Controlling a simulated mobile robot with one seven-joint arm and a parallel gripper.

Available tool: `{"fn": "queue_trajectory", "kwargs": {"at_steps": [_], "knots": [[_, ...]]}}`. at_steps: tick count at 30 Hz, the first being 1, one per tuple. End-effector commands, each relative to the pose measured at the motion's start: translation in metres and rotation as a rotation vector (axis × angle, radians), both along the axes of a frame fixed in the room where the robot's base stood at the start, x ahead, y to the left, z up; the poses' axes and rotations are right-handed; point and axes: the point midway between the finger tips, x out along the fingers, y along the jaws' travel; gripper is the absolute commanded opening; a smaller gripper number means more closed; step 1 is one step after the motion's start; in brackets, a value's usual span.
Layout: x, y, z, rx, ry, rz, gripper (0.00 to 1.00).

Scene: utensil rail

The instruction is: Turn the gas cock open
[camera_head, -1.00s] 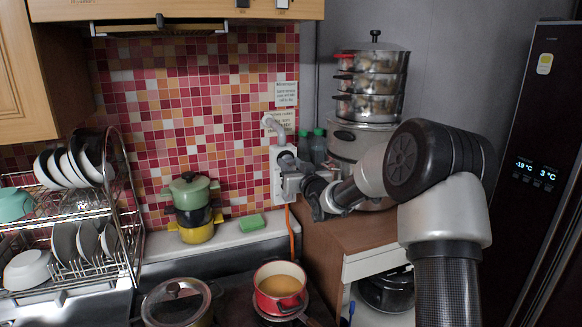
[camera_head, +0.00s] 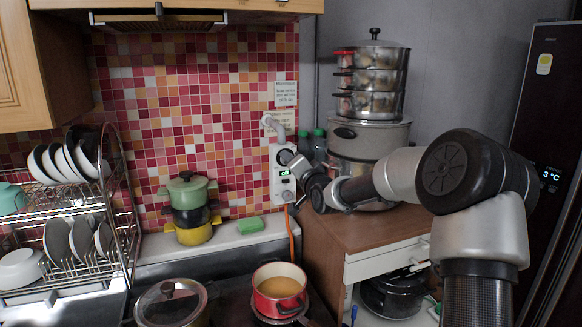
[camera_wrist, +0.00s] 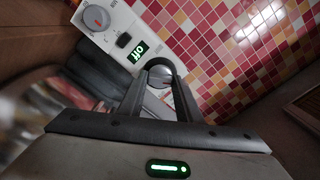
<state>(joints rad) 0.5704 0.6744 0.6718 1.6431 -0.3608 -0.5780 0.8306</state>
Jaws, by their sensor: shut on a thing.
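A white panel (camera_head: 276,180) is fixed to the tiled wall, with a green-lit display (camera_head: 285,173) and a round knob (camera_head: 287,196) below it. The gas cock (camera_head: 285,157) is the rounded grey part above the display, below a pale bent pipe (camera_head: 272,126). My gripper (camera_wrist: 160,82) is shut on the cock's grey rounded handle (camera_wrist: 159,74), its fingers on either side. Part of the handle is hidden by the fingers.
An orange hose (camera_head: 291,235) runs down beneath the panel. A red pot (camera_head: 279,290) and a lidded pan (camera_head: 172,305) sit on the stove. A steamer stack (camera_head: 372,85) and green-capped bottles (camera_head: 319,143) stand close behind my arm. The brown counter top (camera_head: 370,232) is largely clear.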

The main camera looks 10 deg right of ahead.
Motion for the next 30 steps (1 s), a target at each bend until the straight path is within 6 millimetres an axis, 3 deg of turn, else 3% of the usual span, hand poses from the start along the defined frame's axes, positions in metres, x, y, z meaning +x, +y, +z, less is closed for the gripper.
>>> {"fn": "queue_trajectory", "kwargs": {"at_steps": [15,30], "knots": [[0.0002,-0.0015,-0.0025,0.445,0.087,-0.002,0.09],[0.0002,-0.0008,-0.0014,0.634,0.126,-0.001,0.09]]}}
